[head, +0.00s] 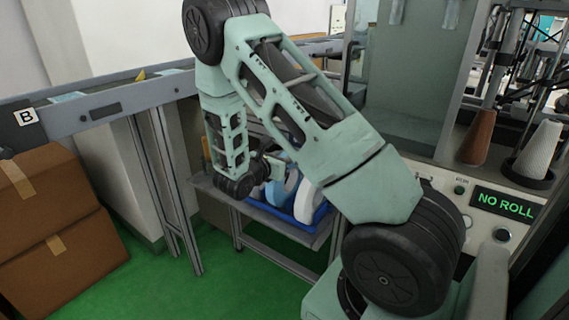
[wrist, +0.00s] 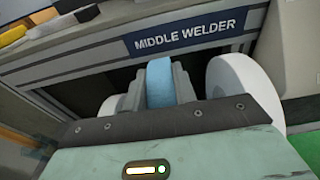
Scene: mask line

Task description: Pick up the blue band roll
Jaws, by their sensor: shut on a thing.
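The blue band roll (wrist: 159,80) is upright between the two grey fingers of my gripper (wrist: 161,88) in the wrist view. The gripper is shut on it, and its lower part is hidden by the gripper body. In the head view the blue roll (head: 277,190) is partly hidden by my arm. It is at the blue tray (head: 288,216), among white rolls. I cannot tell whether it touches the tray floor.
A large white roll (wrist: 240,85) stands close on the right, and another white roll (wrist: 110,105) shows on the left. A "MIDDLE WELDER" sign (wrist: 190,36) is on the edge behind. Cardboard boxes (head: 50,220) are stacked at left. A display (head: 505,203) reads "NO ROLL".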

